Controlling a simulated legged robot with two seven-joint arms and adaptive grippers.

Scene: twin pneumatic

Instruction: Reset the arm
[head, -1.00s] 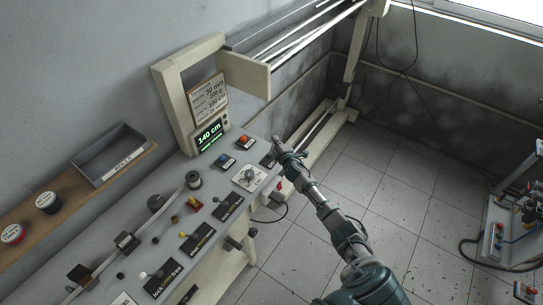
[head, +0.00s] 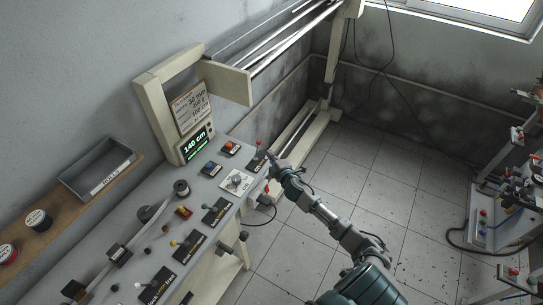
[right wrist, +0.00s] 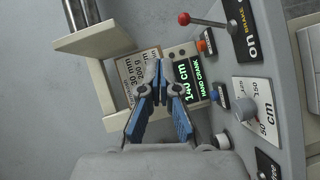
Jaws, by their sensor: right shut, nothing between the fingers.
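My right gripper (head: 273,160) is shut and empty. It hovers near the right end of the grey control panel (head: 215,222), beside a lever with a red ball knob (head: 258,143). In the right wrist view its blue-padded fingers (right wrist: 161,68) meet at the tips, in front of the display and the printed sign. The red knob (right wrist: 184,18) stands clear of the fingers there, by a black label reading "BRAKE on" (right wrist: 249,32). The green display (head: 195,144) reads 140 cm. A round dial (head: 236,181) sits on a white plate. My left gripper is not in view.
A cream frame with metal rails (head: 297,40) rises behind the panel. A grey tray (head: 97,168) and spools (head: 38,219) lie on a wooden shelf at left. Other equipment (head: 500,200) stands at right. The tiled floor (head: 370,175) between is clear.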

